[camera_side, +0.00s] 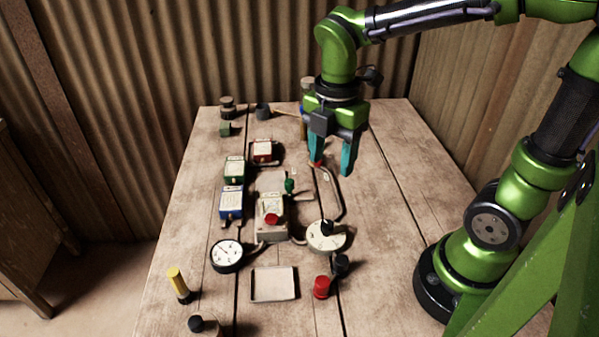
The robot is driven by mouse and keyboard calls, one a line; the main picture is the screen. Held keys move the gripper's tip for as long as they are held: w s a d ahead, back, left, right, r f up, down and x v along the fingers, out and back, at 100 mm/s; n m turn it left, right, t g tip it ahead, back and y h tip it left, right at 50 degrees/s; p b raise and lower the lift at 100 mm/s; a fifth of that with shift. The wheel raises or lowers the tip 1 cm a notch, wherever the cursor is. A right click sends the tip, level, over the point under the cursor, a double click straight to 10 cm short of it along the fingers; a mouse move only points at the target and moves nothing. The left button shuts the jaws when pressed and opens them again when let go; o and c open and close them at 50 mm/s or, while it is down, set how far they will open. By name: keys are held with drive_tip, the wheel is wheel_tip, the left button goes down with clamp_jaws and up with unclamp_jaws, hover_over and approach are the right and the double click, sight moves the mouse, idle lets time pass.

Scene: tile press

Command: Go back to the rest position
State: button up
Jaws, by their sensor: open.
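My gripper (332,165) hangs pointing down over the back middle of the wooden table (385,225). Its two teal fingers are apart with nothing visible between them. The fingertips look to be above the table, behind and to the right of the press (271,218), a pale block with a red button on its front. A small red item shows just by the left fingertip; I cannot tell whether it touches. The gripper hides part of the things at the back of the table.
Red (263,151), green (234,169) and blue (231,202) boxes stand left of the press. A dial (227,256), a round pale disc with a black knob (326,236), a shallow tray (274,284), a red cylinder (321,287) and a yellow cylinder (178,284) are nearer the front. The table's right side is clear.

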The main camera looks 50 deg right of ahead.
drive_tip(key=shift+r, duration=0.2)
drive_tip(key=shift+s+d+r+m+t+y, duration=0.45)
drive_tip(key=shift+m+t, duration=0.75)
drive_tip(key=shift+m, duration=2.55)
drive_tip(key=shift+s+d+r+m+t+y, duration=0.2)
drive_tip(key=shift+s+d+r+m+t, duration=0.75)
drive_tip(key=shift+m, duration=2.75)
drive_tip(key=shift+s+d+r+m+t+y, duration=0.15)
drive_tip(key=shift+s+r+m+t+y, duration=0.25)
drive_tip(key=shift+m+t, duration=2.2)
drive_tip(key=shift+m+g, duration=1.15)
